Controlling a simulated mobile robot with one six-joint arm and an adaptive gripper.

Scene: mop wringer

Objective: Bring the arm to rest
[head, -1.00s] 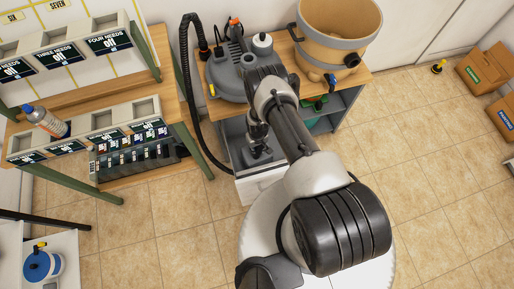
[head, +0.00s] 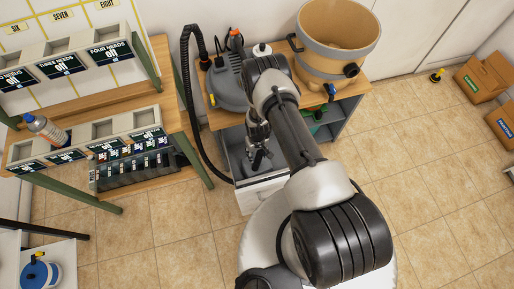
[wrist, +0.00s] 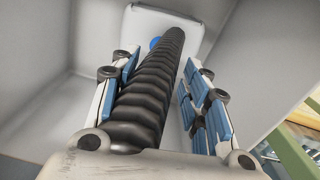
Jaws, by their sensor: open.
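My gripper (head: 258,158) hangs from the bent arm over the white open drawer (head: 262,192) at the front of the bench unit. In the wrist view my gripper (wrist: 162,62) has its blue-padded fingers spread apart. A black ribbed bar (wrist: 148,95) runs lengthwise between the fingers, with visible gaps at the pads. A small blue spot (wrist: 155,43) shows beside its far end, against a pale panel. My forearm hides part of the bench unit in the head view.
A tan bucket (head: 338,38) and a grey vacuum-like machine (head: 228,85) with a black hose (head: 189,110) stand on the wooden bench. A labelled shelf rack (head: 95,135) holds a bottle (head: 47,130) at left. Cardboard boxes (head: 482,78) lie far right.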

